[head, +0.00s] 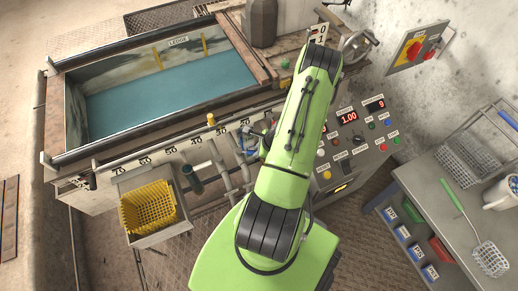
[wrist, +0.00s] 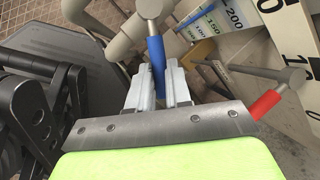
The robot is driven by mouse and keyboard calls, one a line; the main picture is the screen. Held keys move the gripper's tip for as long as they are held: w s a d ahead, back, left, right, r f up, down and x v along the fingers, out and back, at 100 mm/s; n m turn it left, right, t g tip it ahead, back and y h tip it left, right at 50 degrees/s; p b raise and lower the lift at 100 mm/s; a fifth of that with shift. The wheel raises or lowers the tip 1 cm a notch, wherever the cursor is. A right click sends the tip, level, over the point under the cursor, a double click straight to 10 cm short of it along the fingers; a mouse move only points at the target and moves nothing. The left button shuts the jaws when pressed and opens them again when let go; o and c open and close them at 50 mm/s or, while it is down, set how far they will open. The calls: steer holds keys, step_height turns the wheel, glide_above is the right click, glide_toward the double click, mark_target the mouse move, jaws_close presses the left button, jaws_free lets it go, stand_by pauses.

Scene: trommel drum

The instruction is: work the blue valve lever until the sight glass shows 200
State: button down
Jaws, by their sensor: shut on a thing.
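In the wrist view the blue valve lever (wrist: 156,54) runs up from between the two grey fingers of my gripper (wrist: 158,82), which are shut on it. The lever's upper end meets a pale round pivot on a pipe.
A red lever (wrist: 265,104) on a pale pivot sits close to the right of my gripper. In the head view are a tank of blue-green liquid (head: 170,92), a yellow basket (head: 149,207), a control panel (head: 353,140) and a grey side table (head: 425,185).

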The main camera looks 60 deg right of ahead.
steer(key=c, duration=1.1)
jaws_free()
steer(key=shift+o, duration=0.2)
steer(key=p+v, duration=0.5)
steer(key=v, duration=1)
steer(key=shift+s+r, duration=0.2)
steer(key=shift+r, duration=0.15)
steer(key=shift+w, duration=0.1)
